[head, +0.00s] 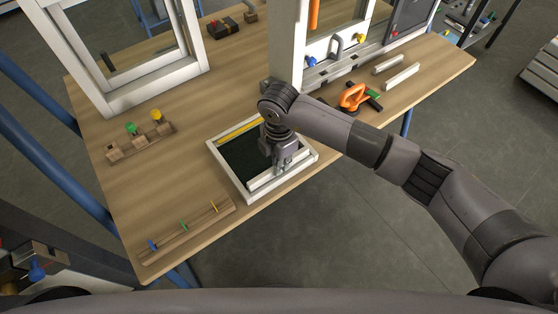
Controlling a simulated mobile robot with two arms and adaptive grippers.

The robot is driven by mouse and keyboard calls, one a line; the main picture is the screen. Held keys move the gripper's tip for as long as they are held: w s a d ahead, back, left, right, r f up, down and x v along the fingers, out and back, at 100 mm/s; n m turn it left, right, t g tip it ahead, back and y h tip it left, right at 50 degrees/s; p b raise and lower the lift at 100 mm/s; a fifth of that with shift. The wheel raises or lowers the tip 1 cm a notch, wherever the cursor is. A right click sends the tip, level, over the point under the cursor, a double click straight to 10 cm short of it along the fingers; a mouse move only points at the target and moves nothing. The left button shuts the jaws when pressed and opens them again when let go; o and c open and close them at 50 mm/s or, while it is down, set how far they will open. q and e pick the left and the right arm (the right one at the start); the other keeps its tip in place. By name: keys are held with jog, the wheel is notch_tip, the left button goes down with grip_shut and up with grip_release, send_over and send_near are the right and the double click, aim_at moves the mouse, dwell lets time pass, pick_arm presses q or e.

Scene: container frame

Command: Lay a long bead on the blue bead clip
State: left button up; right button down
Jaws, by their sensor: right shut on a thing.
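The blue bead clip (152,244) stands at the left end of a low wooden rack (192,232), near the table's front left edge. A green clip and a yellow clip stand further right on the rack. My right gripper (285,166) points down over the near side of a small white frame (222,166) with a dark green panel. It is shut on a long white bead (268,181) lying along the frame's near side. The gripper hides part of the bead; whether it touches the frame is unclear. My left gripper is out of view.
Two short white bars (400,77) lie at the right, beyond an orange-handled tool (353,97). A wooden block with green and yellow knobs (156,117) stands at the left. Large white frames rise behind. Bare tabletop lies between the small frame and the rack.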

jog(key=c, duration=1.6)
grip_release()
jog(key=shift+o, duration=0.2)
notch_tip(320, 180, up, 12)
